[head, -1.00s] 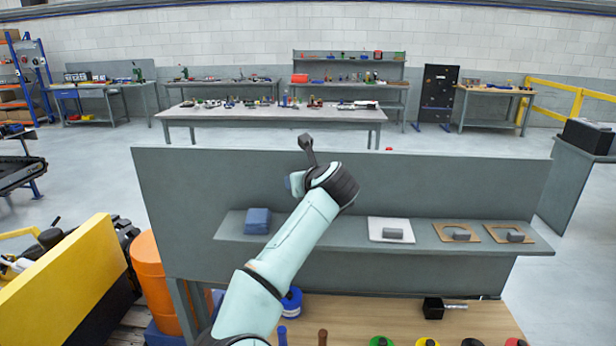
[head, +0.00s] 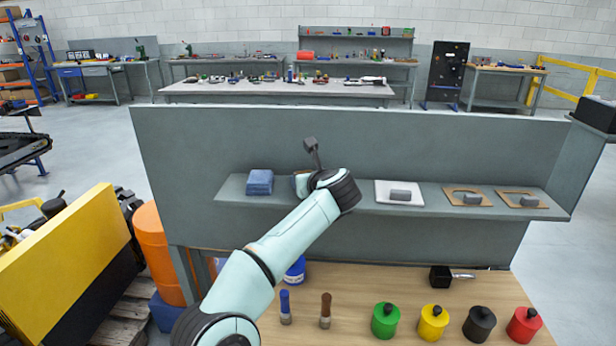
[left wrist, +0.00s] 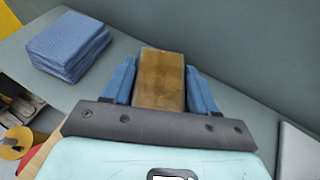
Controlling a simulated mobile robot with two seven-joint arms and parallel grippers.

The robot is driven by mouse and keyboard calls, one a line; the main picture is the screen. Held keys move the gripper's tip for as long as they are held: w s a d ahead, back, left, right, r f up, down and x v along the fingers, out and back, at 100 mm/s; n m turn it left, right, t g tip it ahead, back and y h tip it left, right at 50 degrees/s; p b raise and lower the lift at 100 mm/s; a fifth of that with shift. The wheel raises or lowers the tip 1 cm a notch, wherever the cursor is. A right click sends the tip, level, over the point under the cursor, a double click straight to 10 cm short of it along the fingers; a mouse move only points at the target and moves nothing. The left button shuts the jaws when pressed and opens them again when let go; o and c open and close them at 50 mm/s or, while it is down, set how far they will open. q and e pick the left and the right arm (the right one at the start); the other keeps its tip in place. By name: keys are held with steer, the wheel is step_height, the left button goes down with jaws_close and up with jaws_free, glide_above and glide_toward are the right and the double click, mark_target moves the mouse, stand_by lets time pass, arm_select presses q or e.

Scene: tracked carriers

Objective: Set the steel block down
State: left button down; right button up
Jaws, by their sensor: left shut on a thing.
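My left gripper (left wrist: 160,82) has its blue fingers on both sides of a brown, worn-looking block (left wrist: 161,78) and is shut on it. The block looks brown rather than bare steel. It is over the grey shelf (head: 235,208), right of the folded blue cloths (left wrist: 70,43); whether it touches the shelf I cannot tell. In the head view my wrist mostly hides the gripper and block. Grey blocks stand on the shelf to the right: one on a white mat (head: 384,188), two on brown mats (head: 451,190). My right gripper is not in view.
An upright grey panel (head: 440,145) stands behind the shelf. The blue cloths (head: 260,180) lie at its left. Below is a wooden bench (head: 355,295) with coloured lidded pots, two brushes and a black box (head: 440,277). An orange drum (head: 160,250) stands at the left.

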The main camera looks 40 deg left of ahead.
arm_select(q)
steer(key=shift+r, duration=0.2)
steer(key=c, duration=0.7)
jaws_free()
steer(key=shift+f, duration=0.3)
steer(key=shift+c, duration=0.2)
steer(key=o, duration=0.4)
steer(key=shift+r, duration=0.1)
steer(key=shift+r, duration=0.1)
steer(key=shift+s+d+r, duration=0.15)
steer(key=shift+s+d, duration=0.05)
steer(key=shift+d, duration=0.1)
steer(key=b+v, duration=0.1)
steer(key=v, duration=1)
steer(key=shift+s+d, duration=0.15)
